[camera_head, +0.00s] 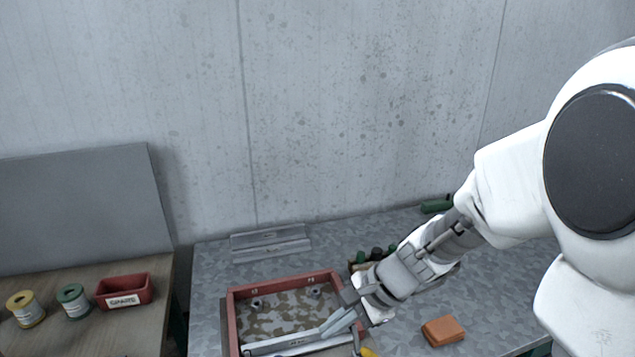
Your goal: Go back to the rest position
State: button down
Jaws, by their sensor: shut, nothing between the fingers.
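My arm reaches in from the right over the grey metal table (215,285). My gripper (349,298) is at its lower end, above the right side of a red-framed tray (232,312). The gripper is shut and empty. The tray has a mottled brown and grey floor (285,322) with small grey fittings (257,303). A light grey bar (290,341) lies across the tray's front part. My gripper and wrist hide the tray's right side.
An orange-brown block (443,331) lies right of my gripper. Dark bottles (362,257) stand behind my wrist, partly hidden. Grey strips (270,243) lie at the back. A wooden table on the left holds a red bin (125,290), a green spool (72,301) and a yellow spool (25,309).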

jog(key=s+d+r+n+t+h, duration=0.4)
jog(key=s+d+r+n+h, duration=0.2)
jog(key=s+d+r+n, duration=0.5)
notch_tip(320, 180, up, 2)
jog(key=shift+s+d+r+n+h, duration=0.2)
jog(key=shift+s+r+n+h, duration=0.1)
jog(key=shift+s+n, duration=0.45)
jog(key=shift+a, duration=0.1)
